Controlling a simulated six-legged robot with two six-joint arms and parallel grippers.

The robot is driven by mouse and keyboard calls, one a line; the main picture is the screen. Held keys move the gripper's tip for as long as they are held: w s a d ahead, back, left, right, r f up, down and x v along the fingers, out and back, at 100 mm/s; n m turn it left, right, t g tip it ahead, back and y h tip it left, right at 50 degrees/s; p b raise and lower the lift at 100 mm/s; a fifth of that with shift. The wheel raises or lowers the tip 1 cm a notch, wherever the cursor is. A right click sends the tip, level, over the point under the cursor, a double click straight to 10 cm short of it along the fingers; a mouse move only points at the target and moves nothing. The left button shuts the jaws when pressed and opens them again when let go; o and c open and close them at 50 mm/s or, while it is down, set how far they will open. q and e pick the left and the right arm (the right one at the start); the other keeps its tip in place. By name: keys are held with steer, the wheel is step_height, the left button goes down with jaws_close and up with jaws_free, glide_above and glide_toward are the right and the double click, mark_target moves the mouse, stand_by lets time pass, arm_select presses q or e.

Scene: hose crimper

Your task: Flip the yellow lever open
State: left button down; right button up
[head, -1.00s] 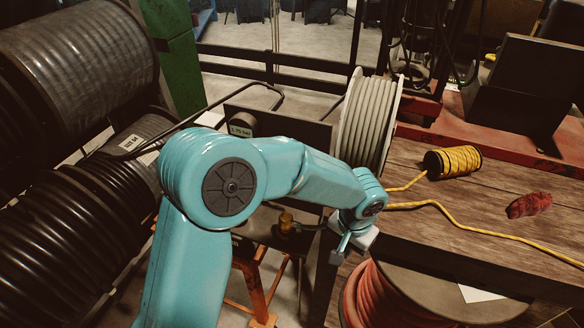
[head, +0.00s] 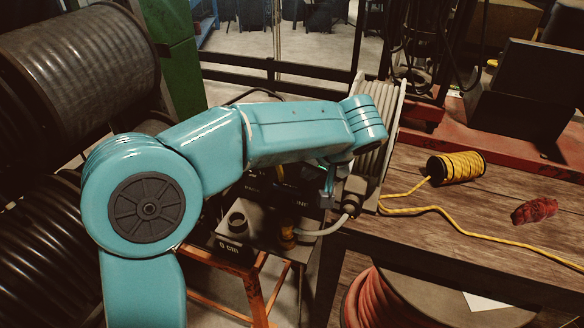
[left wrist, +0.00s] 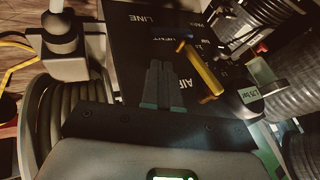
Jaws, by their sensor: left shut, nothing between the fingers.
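The yellow lever (left wrist: 203,72) shows in the left wrist view on a black panel (left wrist: 130,25) with white lettering. It slants down to the right from a dark pivot. My left gripper (left wrist: 158,66) is shut and empty. Its fingertips appear just left of the lever, with a gap between them in the picture. In the head view my left gripper (head: 326,188) hangs in front of the panel, and I cannot make out the lever there, where my arm covers much of the panel. My right gripper is not in view.
A grey fitting (head: 354,194) with a hose stands right of my left gripper. A pale spool (head: 392,100) is behind it. A yellow cord spool (head: 455,165) and red rag (head: 534,210) lie on the wooden bench (head: 480,210). Large hose reels (head: 80,60) fill the left.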

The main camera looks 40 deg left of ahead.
mark_target(283, 172)
arm_select(q)
steer(key=a, duration=0.2)
steer(key=a+f, duration=0.1)
steer(key=shift+s+a+f+p, duration=0.1)
steer(key=shift+s+a+p, duration=0.2)
steer(key=shift+a+p, duration=0.1)
steer(key=b, duration=0.1)
steer(key=a+f+y+b, duration=0.1)
steer(key=b, duration=0.1)
steer(key=shift+s+f, duration=0.1)
steer(key=shift+s, duration=0.15)
steer(key=shift+a, duration=0.1)
steer(key=shift+a+r, duration=0.1)
steer(key=shift+r, duration=0.1)
steer(key=shift+r, duration=0.1)
